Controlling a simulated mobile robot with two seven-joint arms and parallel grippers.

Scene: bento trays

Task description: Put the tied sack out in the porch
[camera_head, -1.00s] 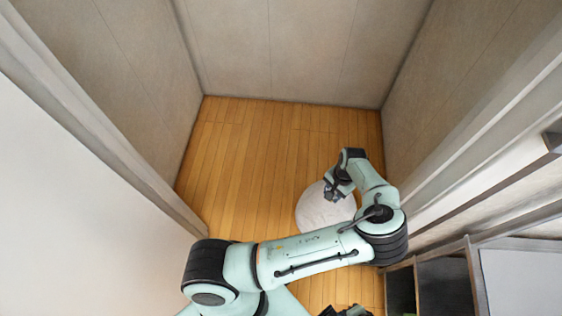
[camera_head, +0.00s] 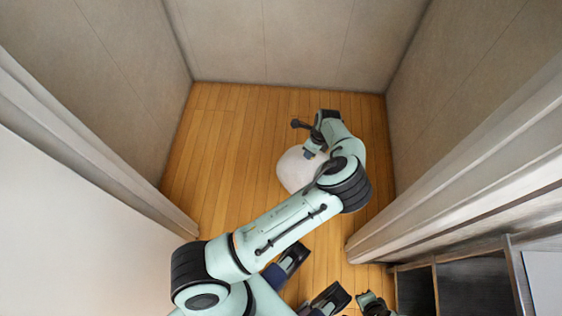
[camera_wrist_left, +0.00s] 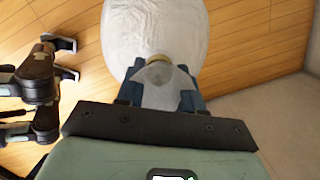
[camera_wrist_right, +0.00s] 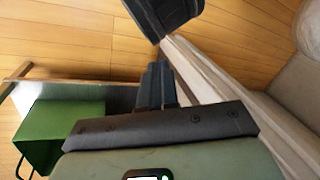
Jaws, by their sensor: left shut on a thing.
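The tied sack (camera_head: 293,174) is white and rounded. It is beyond the door jambs, over the wooden floor of the walled porch (camera_head: 225,135). In the left wrist view the sack (camera_wrist_left: 155,30) hangs from its gathered neck, and my left gripper (camera_wrist_left: 160,92) is shut on that neck. In the head view my left gripper (camera_head: 312,153) partly covers the sack. I cannot tell whether its underside touches the floor. My right gripper (camera_wrist_right: 156,85) looks shut and empty in its wrist view, fingers close together.
Door jambs stand at left (camera_head: 165,205) and right (camera_head: 385,235). Open shelving (camera_head: 465,285) is at the lower right. A green container with a handle (camera_wrist_right: 65,130) shows in the right wrist view. The porch floor left of the sack is clear.

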